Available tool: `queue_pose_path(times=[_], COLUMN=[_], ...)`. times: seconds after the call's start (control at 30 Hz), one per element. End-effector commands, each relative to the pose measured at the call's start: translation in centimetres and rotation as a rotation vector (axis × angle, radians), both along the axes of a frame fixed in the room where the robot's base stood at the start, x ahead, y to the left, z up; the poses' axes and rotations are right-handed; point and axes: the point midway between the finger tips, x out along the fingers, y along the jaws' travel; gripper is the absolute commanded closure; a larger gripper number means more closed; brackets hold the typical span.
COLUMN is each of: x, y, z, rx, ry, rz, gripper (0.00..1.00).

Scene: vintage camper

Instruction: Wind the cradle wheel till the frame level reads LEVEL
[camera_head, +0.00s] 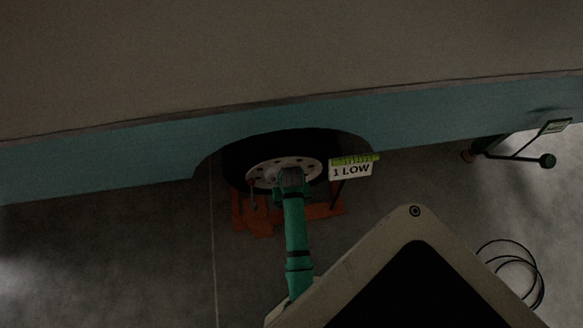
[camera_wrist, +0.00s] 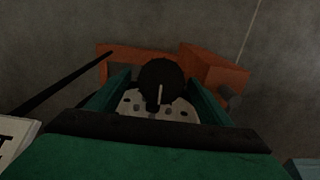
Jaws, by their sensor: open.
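A white disc wheel with a ring of holes (camera_head: 262,172) sits in a black tyre under the camper's teal skirt. An orange cradle frame (camera_head: 325,210) stands on the floor around its lower part. The frame level, a sign with a green scale (camera_head: 350,168), reads "1 LOW" just right of the wheel. My gripper (camera_wrist: 156,78) is open in front of the wheel. In the wrist view, a dark round part (camera_wrist: 160,76) with a pale pin shows between the fingers, with the holed disc behind; I cannot tell if the fingers touch it. My arm hides the fingertips in the head view.
A black cable coil (camera_head: 520,262) lies on the floor at lower right. The camper's lower skirt (camera_head: 100,170) overhangs the wheel. The floor at left is clear.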

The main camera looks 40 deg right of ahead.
Motion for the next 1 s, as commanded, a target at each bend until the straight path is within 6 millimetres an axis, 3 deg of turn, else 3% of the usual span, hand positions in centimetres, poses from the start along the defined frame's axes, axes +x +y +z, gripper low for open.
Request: queue_pose_path(times=[0.27,0.43,1.0], x=[0.05,0.03,-0.09], y=[0.04,0.01,-0.22], z=[-0.12,-0.11,-0.08], rx=[0.000,0.000,0.066], ry=[0.000,0.000,-0.042], rz=[0.001,0.000,-0.136], gripper=[0.27,0.65,0.66])
